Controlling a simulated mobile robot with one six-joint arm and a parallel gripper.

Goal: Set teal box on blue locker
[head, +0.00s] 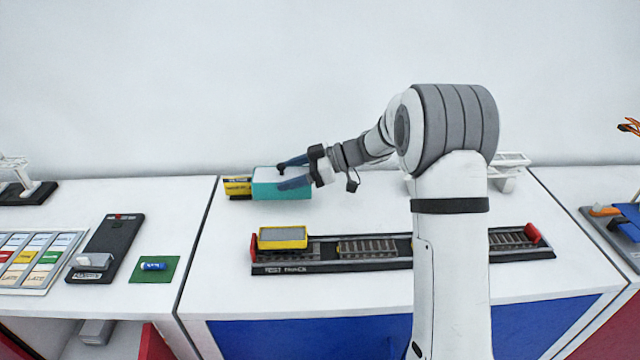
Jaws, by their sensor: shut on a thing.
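The teal box (281,191) with a pale top is at the back left of the blue locker's white top. My gripper (281,174) is shut on the teal box from its right side, with dark fingers across its top and front. I cannot tell whether the box touches the surface. The blue locker (320,337) has a blue front and a white top, and my arm hides part of both.
A yellow block (237,186) stands just left of the teal box. A black test track (375,250) with a yellow cart (283,237) lies in front. A green mat (154,269) and a black device (108,245) lie on the left cabinet. Free white surface lies between box and track.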

